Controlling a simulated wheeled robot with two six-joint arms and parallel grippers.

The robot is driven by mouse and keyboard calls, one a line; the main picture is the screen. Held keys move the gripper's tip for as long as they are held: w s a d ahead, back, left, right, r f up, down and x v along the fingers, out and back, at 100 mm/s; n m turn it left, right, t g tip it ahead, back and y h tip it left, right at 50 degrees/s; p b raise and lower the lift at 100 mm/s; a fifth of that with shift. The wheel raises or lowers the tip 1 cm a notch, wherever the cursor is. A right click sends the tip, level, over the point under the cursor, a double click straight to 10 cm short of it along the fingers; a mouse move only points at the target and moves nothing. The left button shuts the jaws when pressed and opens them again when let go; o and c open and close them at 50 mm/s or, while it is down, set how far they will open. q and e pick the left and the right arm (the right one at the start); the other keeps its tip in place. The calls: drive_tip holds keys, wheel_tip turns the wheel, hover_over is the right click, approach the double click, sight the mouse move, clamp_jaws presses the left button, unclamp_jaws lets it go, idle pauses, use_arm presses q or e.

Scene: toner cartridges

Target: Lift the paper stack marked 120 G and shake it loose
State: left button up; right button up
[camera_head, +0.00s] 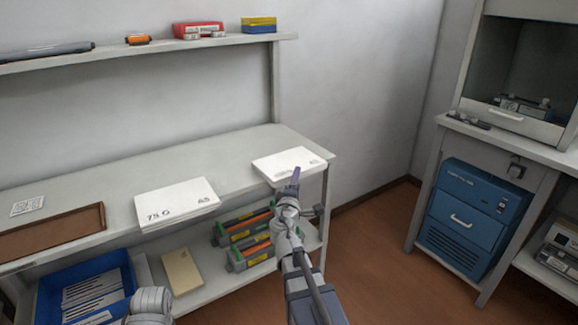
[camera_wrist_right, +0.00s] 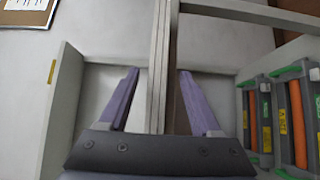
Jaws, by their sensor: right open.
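A white paper stack (camera_head: 280,163) lies flat at the right end of the worktable; its front marking is partly covered by my gripper and too small to read. Another white stack (camera_head: 177,203), marked 75 G and A5, lies to its left at the front edge. My right gripper (camera_head: 295,177) is at the front edge of the right stack. In the right wrist view its purple fingers (camera_wrist_right: 154,88) are spread apart, with a pale layered edge between them; I cannot tell whether this is paper or tabletop. Only a piece of my left arm shows; its gripper is out of view.
The table (camera_head: 235,172) is bare between the stacks. A brown tray (camera_head: 85,221) lies at left. Below are a blue bin (camera_head: 127,268), a tan box (camera_head: 182,272) and several toner cartridges (camera_head: 248,258). A shelf (camera_head: 150,48) runs above. A blue cabinet (camera_head: 470,218) stands at right.

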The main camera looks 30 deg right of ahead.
sight(289, 165)
drive_tip(key=x, duration=0.4)
drive_tip(key=shift+w+r, duration=0.15)
drive_tip(key=shift+w, duration=0.35)
drive_tip(key=shift+c, duration=0.2)
clamp_jaws()
